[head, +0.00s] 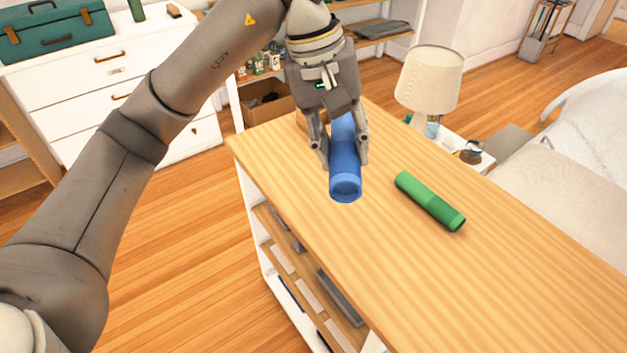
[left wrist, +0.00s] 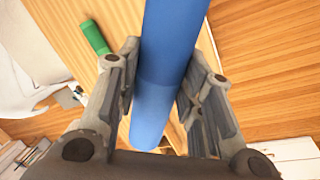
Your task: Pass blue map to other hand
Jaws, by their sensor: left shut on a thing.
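The blue map (head: 345,170) is a rolled blue tube, held by my left gripper (head: 343,155) with one finger on each side of it. Its near end points toward the head camera, over the wooden top. Its far end is partly hidden behind the gripper. In the left wrist view the blue map (left wrist: 168,65) runs between the two fingers of my left gripper (left wrist: 165,95). My right gripper is in neither view.
A green tube (head: 430,202) lies on the wooden shelf top (head: 470,290), right of the blue map. A lamp (head: 430,78) stands on a small table behind. A bed (head: 560,170) is at the right. A white drawer chest (head: 100,75) with a green case (head: 55,30) is at the back left.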

